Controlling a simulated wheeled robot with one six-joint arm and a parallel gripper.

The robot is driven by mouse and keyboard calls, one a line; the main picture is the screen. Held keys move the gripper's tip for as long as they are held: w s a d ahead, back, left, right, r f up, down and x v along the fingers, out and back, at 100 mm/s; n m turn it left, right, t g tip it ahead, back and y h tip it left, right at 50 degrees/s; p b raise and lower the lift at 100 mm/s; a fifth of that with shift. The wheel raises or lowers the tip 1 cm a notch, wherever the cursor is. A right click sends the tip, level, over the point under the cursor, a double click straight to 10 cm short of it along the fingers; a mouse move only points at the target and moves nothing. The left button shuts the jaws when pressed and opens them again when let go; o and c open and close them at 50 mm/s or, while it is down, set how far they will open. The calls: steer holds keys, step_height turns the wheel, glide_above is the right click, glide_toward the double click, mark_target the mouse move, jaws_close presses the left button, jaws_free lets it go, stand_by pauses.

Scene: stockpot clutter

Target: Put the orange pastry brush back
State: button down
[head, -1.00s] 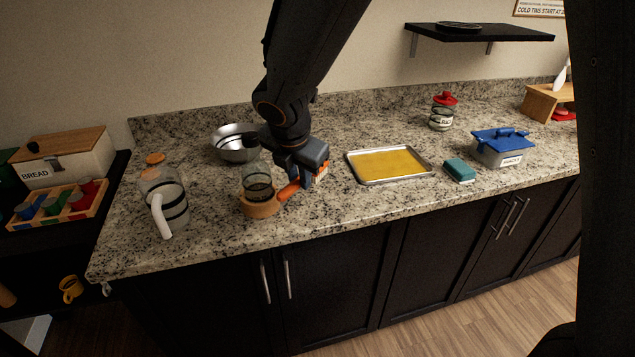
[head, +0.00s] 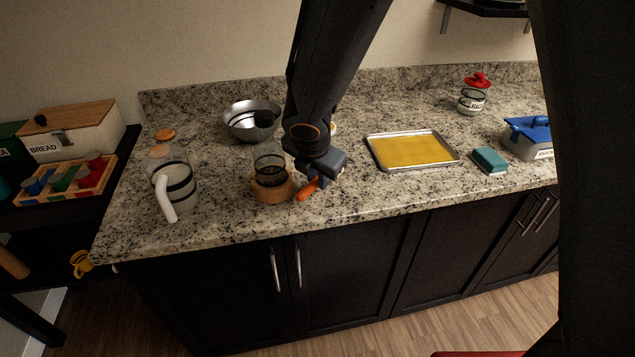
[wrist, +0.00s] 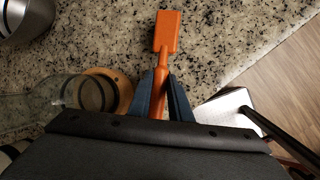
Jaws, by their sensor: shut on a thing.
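The orange pastry brush (wrist: 166,35) is between the blue-grey fingers of my gripper (wrist: 163,78) in the wrist view. Its flat orange end points away from my gripper over the granite counter. In the head view an orange part of the brush (head: 307,190) shows below my gripper (head: 317,180), just right of a glass jar with a wooden base (head: 272,190). My gripper is shut on the brush. The far part of the brush is hidden by the gripper.
A glass pitcher (head: 172,185) stands at the left and a metal bowl (head: 250,120) behind the jar. A yellow-filled tray (head: 412,150), teal sponge (head: 490,161) and blue-lidded box (head: 532,138) are to the right. The counter's front edge is close.

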steer(key=shift+f, duration=0.55)
steer(key=c, duration=1.6)
jaws_free()
steer(key=shift+f, duration=0.1)
steer(key=shift+c, duration=0.2)
steer(key=p+v, duration=0.1)
steer(key=v, duration=1.1)
steer(key=s+d+f+m+g, duration=0.1)
steer(key=s+d+m, duration=0.3)
steer(key=d+m, duration=0.7)
steer(key=s+d+f+m+g, duration=0.2)
steer(key=s+d+m, duration=0.3)
steer(key=d+m, duration=0.7)
steer(key=f+m, duration=0.1)
steer(key=m, duration=0.5)
steer(key=shift+d+m, duration=0.2)
steer(key=shift+m, duration=0.1)
